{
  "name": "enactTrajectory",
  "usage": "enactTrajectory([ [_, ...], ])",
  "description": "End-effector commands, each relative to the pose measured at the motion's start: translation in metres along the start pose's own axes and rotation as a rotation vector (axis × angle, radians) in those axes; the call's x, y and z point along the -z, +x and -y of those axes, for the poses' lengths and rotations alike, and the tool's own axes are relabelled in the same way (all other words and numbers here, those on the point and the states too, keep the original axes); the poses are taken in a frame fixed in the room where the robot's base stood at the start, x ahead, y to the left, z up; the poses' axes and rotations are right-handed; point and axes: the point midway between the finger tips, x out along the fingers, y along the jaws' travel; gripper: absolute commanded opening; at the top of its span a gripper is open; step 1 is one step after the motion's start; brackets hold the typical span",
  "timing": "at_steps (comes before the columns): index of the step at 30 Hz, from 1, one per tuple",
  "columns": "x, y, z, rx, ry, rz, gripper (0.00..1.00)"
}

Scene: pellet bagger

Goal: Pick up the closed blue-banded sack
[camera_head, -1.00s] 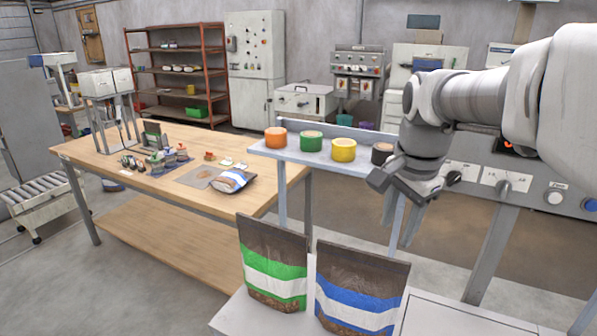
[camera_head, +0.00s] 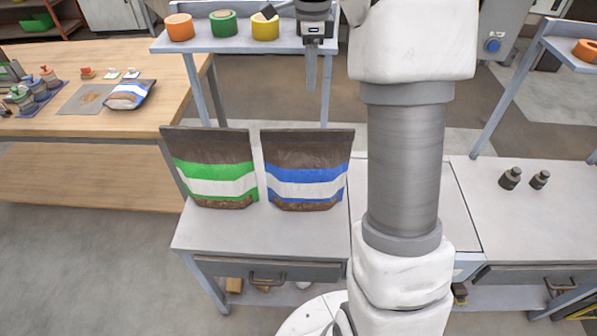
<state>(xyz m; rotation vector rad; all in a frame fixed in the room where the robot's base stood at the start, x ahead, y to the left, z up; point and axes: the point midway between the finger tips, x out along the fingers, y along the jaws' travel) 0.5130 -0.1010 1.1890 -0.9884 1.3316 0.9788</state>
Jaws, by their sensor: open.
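A blue-banded sack (camera_head: 306,172) stands upright on the grey bench, brown with blue and white bands. Its top edge runs straight across; I cannot tell whether it is sealed. A second sack with a blue band (camera_head: 130,95) lies on the wooden table at the left. A green-banded sack (camera_head: 214,169) stands upright just left of the standing blue one. My gripper (camera_head: 311,88) points down, seen edge-on, with its tips above the standing blue-banded sack's top edge in the picture. It is open and touches no sack; its depth relative to the sack is unclear.
Orange (camera_head: 179,27), green (camera_head: 223,23) and yellow (camera_head: 265,27) tape rolls sit on a raised shelf (camera_head: 200,43) behind the sacks. Small dark weights (camera_head: 511,178) stand on the bench at the right. The grey bench (camera_head: 255,232) is clear in front of the sacks.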

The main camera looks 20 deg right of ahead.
Motion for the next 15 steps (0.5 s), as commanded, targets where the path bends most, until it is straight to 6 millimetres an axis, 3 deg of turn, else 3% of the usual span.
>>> enactTrajectory([
  [7,0.002,0.017,0.004,-0.012,0.036,-0.002,0.49],
  [15,0.002,0.075,0.003,-0.014,0.035,-0.003,0.49],
])
